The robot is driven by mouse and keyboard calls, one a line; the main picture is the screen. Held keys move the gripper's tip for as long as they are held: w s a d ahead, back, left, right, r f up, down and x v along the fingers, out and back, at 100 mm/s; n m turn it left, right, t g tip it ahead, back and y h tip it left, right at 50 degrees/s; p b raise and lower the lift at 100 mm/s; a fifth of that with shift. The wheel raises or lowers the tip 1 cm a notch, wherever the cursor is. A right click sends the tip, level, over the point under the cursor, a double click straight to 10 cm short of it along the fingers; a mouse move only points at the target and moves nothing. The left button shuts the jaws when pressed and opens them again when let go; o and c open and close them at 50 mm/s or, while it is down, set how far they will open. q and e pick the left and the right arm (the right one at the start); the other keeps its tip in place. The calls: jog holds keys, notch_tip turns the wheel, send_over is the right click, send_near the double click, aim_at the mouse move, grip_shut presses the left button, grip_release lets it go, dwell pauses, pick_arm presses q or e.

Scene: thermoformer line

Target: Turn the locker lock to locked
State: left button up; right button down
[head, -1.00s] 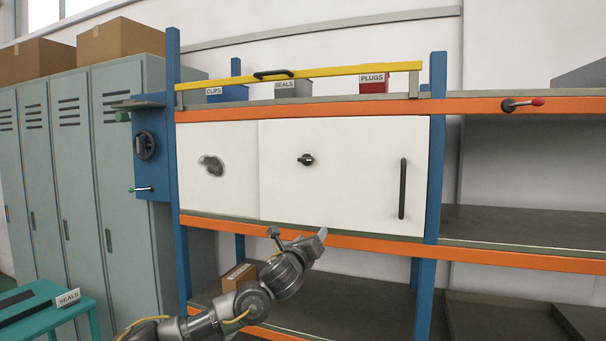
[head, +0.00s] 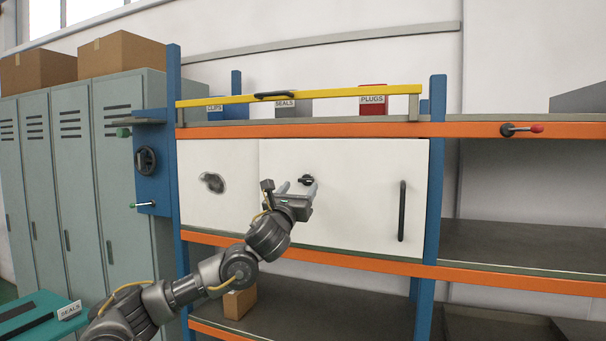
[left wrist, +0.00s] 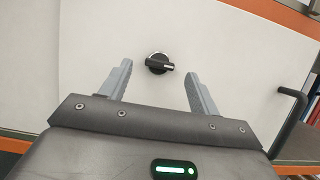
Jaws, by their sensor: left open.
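The locker lock is a small black knob (head: 306,180) on the white locker door (head: 350,205), left of the door's black vertical handle (head: 402,210). My left gripper (head: 298,186) is open in front of the door, just below and left of the knob in the head view. In the left wrist view the knob (left wrist: 159,63) stands between and a little beyond the two open fingertips of my left gripper (left wrist: 157,78), without visible contact. Its grip bar lies roughly level, with a pale mark at the right end. My right gripper is not in view.
A yellow bar (head: 300,95) runs across the shelf above the door, in front of labelled bins. A blue post (head: 434,190) stands right of the door. A cardboard box (head: 239,302) lies on the shelf below. Grey lockers (head: 75,180) stand at the left.

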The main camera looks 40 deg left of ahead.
aim_at(305, 180)
pick_arm(q)
jog(key=shift+p+x, duration=0.75)
jog(key=shift+x, duration=1.1)
jog(key=shift+f, duration=0.1)
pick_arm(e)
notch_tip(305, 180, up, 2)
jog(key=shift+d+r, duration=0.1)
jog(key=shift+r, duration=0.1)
